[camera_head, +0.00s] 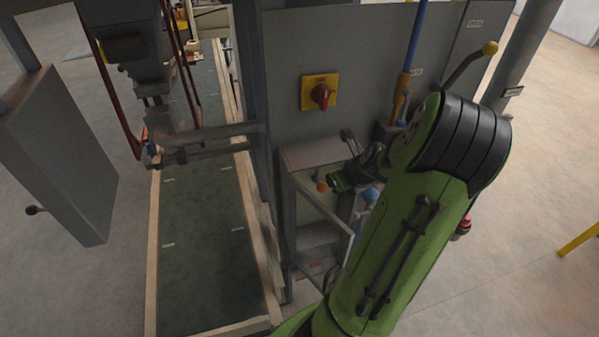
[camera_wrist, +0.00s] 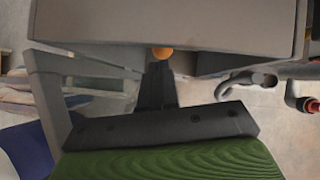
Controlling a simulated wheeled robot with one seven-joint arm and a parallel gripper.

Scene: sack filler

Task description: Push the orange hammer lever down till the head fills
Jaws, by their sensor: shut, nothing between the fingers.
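The orange knob of the hammer lever (camera_head: 322,186) shows in the head view at the front of a grey housing, just left of my gripper (camera_head: 336,184). In the wrist view the orange knob (camera_wrist: 162,53) sits right at the tips of my gripper (camera_wrist: 160,66), close under the lower edge of the grey housing. My gripper is shut with nothing held. I cannot tell whether the fingertips touch the knob or are slightly apart. The lever's shaft is mostly hidden. The head that fills is not clearly identifiable.
The grey housing (camera_head: 312,152) and a grey frame (camera_head: 325,215) stand close around my gripper. A red rotary switch (camera_head: 321,95) on a yellow plate is above. A blue ball knob (camera_head: 371,195) is close to my arm. A green conveyor belt (camera_head: 207,250) runs along the left.

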